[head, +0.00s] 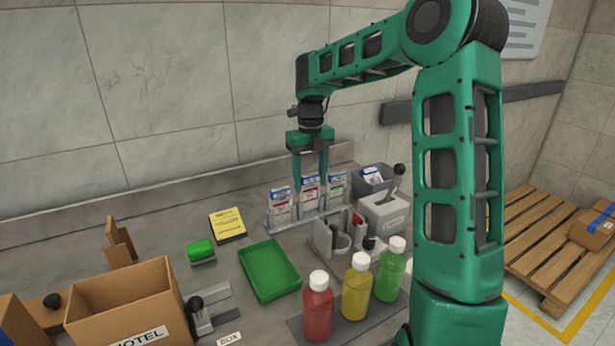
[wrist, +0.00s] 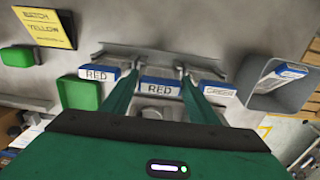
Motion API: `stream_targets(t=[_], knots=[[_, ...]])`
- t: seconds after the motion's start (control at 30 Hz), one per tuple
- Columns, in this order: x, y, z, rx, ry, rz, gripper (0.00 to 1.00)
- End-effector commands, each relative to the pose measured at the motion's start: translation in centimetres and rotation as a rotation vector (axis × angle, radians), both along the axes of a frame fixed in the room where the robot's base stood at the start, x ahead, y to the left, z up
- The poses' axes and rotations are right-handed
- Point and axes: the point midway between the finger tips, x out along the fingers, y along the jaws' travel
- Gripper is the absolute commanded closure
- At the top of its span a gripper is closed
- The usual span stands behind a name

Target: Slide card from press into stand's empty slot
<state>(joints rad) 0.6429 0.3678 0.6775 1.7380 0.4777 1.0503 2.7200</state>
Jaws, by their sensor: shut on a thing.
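My gripper (head: 310,184) is shut on the middle card (head: 310,194), a white card with a blue top edge and red marking. In the wrist view this card (wrist: 160,85) reads RED and sits between the two green fingers. It is upright at the middle of the grey stand (head: 300,219), between a RED card (head: 281,207) on the left and a GREEN card (head: 336,188) on the right. I cannot tell whether its lower edge is fully seated. The grey press (head: 383,215) with a black-knobbed lever stands to the right of the stand.
A grey bin (head: 390,181) behind the press holds a card. Red (head: 318,308), yellow (head: 355,290) and green (head: 389,272) bottles stand in front. A green tray (head: 269,271), a yellow BATCH YELLOW sign (head: 227,225) and a cardboard box (head: 125,300) are to the left.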

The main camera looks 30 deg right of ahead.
Motion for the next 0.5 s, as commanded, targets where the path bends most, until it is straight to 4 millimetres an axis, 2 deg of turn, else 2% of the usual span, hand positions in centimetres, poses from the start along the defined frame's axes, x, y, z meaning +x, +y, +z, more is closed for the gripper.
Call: stream_targets(t=[0.5], knots=[[0.01,-0.02,-0.74,0.000,0.000,0.000,0.67]])
